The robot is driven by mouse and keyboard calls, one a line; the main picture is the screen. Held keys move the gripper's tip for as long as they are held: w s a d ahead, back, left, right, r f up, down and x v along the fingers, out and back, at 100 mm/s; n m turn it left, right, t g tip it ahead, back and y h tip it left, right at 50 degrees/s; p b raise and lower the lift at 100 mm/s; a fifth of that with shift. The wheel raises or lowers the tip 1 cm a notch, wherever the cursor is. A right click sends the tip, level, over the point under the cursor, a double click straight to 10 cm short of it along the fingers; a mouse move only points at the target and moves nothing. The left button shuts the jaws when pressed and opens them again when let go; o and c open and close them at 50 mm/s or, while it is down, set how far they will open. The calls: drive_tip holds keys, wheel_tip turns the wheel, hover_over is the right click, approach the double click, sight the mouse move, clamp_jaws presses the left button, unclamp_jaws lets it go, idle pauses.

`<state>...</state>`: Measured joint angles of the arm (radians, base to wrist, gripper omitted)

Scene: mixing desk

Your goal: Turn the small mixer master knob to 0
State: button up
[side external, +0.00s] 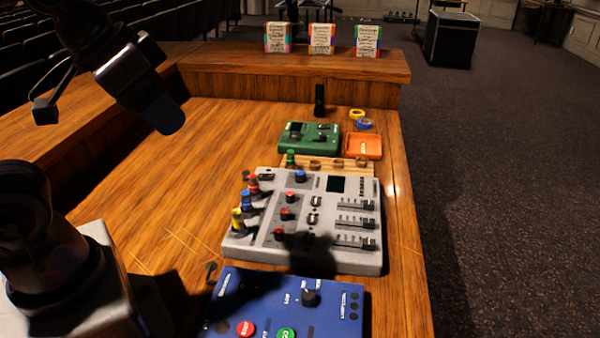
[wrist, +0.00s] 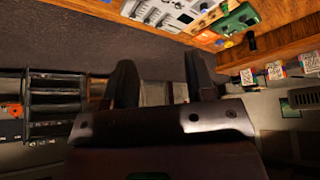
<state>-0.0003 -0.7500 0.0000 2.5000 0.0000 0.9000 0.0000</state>
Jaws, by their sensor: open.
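A grey mixer (side external: 262,245) lies on the desk in the side view, with a blue knob (side external: 300,176), several red knobs and sliders. I cannot read which knob is the master. A smaller green device (side external: 300,130) with dark controls lies behind it. The grey mixer (wrist: 165,12) and the green device (wrist: 238,20) also show at the top edge of the wrist view. My gripper (wrist: 158,68) is open and empty, its two dark fingers apart. It is high up at the upper left in the side view, well away from the mixer.
A blue panel (side external: 260,296) with red and green buttons lies in front of the grey mixer. Coloured jacks (side external: 242,220) stand along the mixer's left side. An orange tray (side external: 363,146) and a black upright object (side external: 319,99) are behind. The desk's left part (side external: 180,190) is clear.

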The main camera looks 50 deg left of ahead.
drive_tip(key=m+g, duration=0.5)
drive_tip(key=m, duration=2)
approach(300, 173)
drive_tip(key=f, duration=0.9)
drive_tip(key=shift+w+a+f, duration=0.1)
drive_tip(key=shift+w+f, duration=0.05)
drive_tip(key=shift+w, duration=0.1)
